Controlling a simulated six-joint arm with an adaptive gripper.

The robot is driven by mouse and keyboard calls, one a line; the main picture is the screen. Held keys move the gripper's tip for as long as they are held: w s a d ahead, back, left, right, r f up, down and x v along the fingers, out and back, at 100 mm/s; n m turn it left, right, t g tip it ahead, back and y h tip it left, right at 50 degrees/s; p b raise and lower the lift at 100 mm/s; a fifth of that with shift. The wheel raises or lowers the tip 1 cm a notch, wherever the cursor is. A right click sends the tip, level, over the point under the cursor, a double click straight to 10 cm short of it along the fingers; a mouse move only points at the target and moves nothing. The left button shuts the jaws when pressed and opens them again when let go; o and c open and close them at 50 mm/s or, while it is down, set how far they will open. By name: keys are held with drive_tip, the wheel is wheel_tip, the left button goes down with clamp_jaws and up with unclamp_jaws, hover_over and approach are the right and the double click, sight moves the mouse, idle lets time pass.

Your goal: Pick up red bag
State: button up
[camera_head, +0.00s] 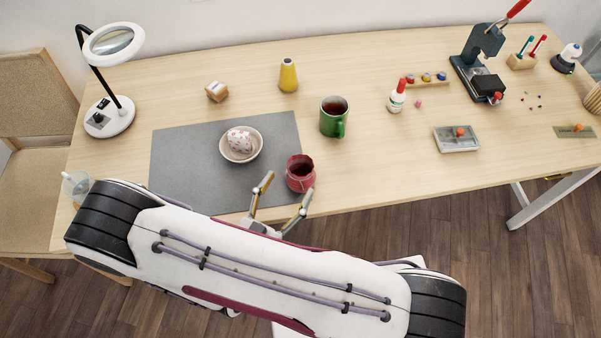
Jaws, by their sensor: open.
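The red bag (301,172) is a small, rounded, dark red pouch with an open top. It stands on the right edge of the grey mat (180,160), near the table's front edge. My gripper (286,195) is open, with its two fingers apart and pointing toward the back of the table. The right fingertip is just in front of the bag, and the left one is to the bag's left. I cannot tell whether a finger touches the bag. Nothing shows between the fingers.
A bowl (223,151) with a pink-spotted item sits on the mat. A green mug (334,118) stands behind the bag to the right. A yellow vase (288,75), a magnifier lamp (112,45), a glue bottle (397,97) and a press (478,65) stand farther off. The table right of the bag is clear.

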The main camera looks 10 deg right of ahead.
sight(295, 177)
drive_tip(key=shift+w+d, duration=0.1)
drive_tip(key=shift+r+x, duration=0.15)
drive_tip(key=shift+x, duration=0.6)
drive_tip(key=shift+r+x, duration=0.15)
drive_tip(key=shift+x, duration=1.55)
drive_tip(key=shift+d, duration=0.1)
drive_tip(key=c, duration=1.2)
